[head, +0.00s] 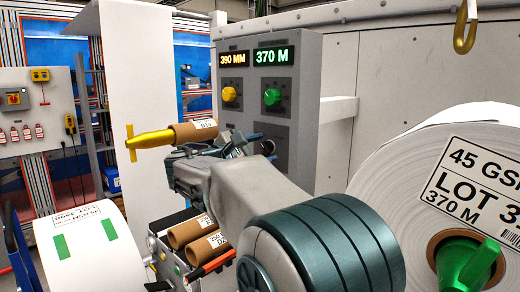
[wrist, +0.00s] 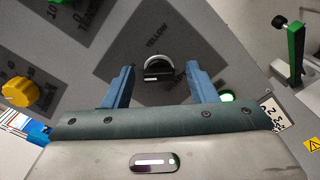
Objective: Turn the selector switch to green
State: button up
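In the wrist view a dark round selector switch (wrist: 158,68) with a pale edge sits on a dark diamond-shaped plate (wrist: 130,45). The word YELLOW is printed above it, and another label below is partly hidden. My gripper (wrist: 162,78) is open, with one blue finger on each side of the switch; I cannot tell whether either touches it. A lit green lamp (wrist: 227,97) shows beside the right finger. In the head view my gripper (head: 252,142) is at the lower part of the grey control box (head: 306,100), and my arm hides the switch there.
The box carries displays reading 390 MM and 370 M, above a yellow knob (head: 229,94) and a green knob (head: 272,97). A large paper roll (head: 400,140) stands at right, with a hook (head: 464,35) above. Cardboard cores (head: 185,233) lie below my arm.

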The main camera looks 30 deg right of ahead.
jog(key=b+v, duration=0.2)
jog(key=v, duration=1.2)
jog(key=shift+b, duration=0.35)
jog(key=shift+d+r, duration=0.1)
jog(key=s+d+f+m+g+y, duration=0.2)
jog(key=s+f+y, duration=0.25)
jog(key=f, duration=0.55)
jog(key=s+d+f+m+g+y, duration=0.1)
jog(key=s+d+f+m+y, duration=0.1)
jog(key=s+f+y, duration=0.5)
jog(key=s+a+f+m+y, duration=0.2)
jog(key=s+a+f+m, duration=0.1)
jog(key=f, duration=0.4)
jog(key=s+a+f+m+y, duration=0.3)
jog(key=s+f+m, duration=0.3)
jog(key=f, duration=0.2)
jog(key=shift+a+f, duration=0.2)
jog(key=shift+a, duration=0.2)
